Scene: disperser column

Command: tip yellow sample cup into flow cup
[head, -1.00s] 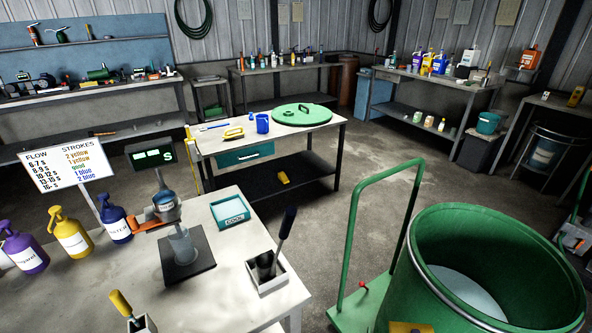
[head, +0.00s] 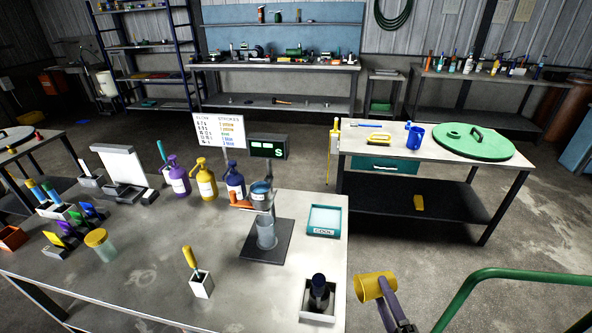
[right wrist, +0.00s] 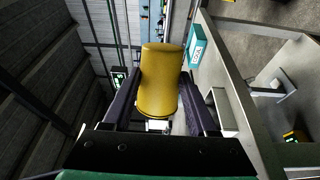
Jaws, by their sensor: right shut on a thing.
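The yellow sample cup (head: 368,288) is held in my right gripper (head: 386,292), off the right edge of the near bench. It looks tilted on its side; its contents cannot be seen. In the right wrist view the cup (right wrist: 160,80) sits between the two dark fingers, which are shut on it. The flow cup (head: 261,190) is in a stand on the bench, with an orange piece at its side and a clear beaker (head: 266,232) below it. The gripper is apart from the flow cup, to its lower right. My left gripper is not in view.
A dark tool holder (head: 318,298), a teal-edged tray (head: 324,220) and a yellow-handled tool (head: 190,258) stand near the flow cup stand. Pump bottles (head: 206,182) and a display (head: 268,148) are behind. A green rail (head: 500,273) is at right.

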